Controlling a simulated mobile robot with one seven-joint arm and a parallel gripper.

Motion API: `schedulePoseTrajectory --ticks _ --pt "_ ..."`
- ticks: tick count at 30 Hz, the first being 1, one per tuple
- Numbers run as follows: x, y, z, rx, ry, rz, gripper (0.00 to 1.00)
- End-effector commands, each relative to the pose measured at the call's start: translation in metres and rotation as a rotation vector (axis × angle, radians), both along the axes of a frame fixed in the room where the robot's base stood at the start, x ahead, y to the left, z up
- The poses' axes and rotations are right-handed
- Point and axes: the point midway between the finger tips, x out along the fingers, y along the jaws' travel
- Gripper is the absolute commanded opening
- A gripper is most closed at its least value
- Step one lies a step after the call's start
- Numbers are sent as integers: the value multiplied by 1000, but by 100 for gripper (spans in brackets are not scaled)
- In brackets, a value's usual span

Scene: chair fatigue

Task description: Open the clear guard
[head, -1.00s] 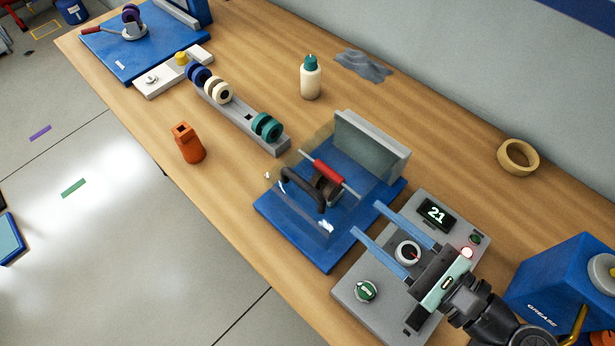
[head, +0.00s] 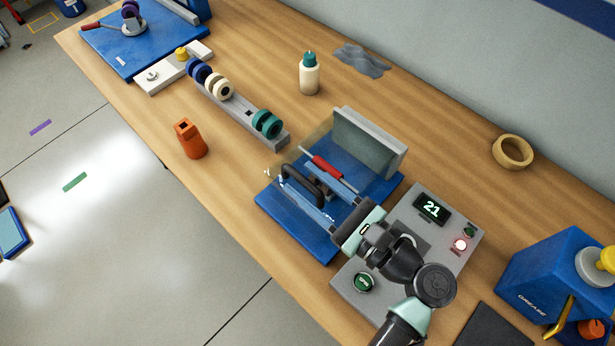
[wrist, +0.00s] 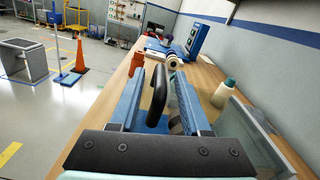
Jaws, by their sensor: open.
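The clear guard (head: 313,143) is a see-through cover on a blue base (head: 282,222), in front of an upright grey block. Its black bar handle (head: 301,184) faces the front of the bench. My gripper (head: 299,176) is open, with its two blue fingers reaching over the base at the handle. In the wrist view the handle (wrist: 157,95) stands upright between the fingers, with a gap visible on each side. A red bar (head: 328,169) lies behind the handle, partly hidden by my fingers. The guard looks closed, though its clear edges are faint.
A blue grease unit (head: 545,275) stands at right. A rack of rings (head: 240,115), an orange holder (head: 189,139) and a bottle (head: 309,76) stand beyond the guard. Tape (head: 512,151) lies near the wall.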

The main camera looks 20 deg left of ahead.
Motion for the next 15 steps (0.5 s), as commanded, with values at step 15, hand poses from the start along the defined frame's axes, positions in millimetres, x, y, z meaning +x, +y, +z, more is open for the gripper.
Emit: schedulePoseTrajectory --ticks 15 --pt "1 3 0 0 -1 0 15"
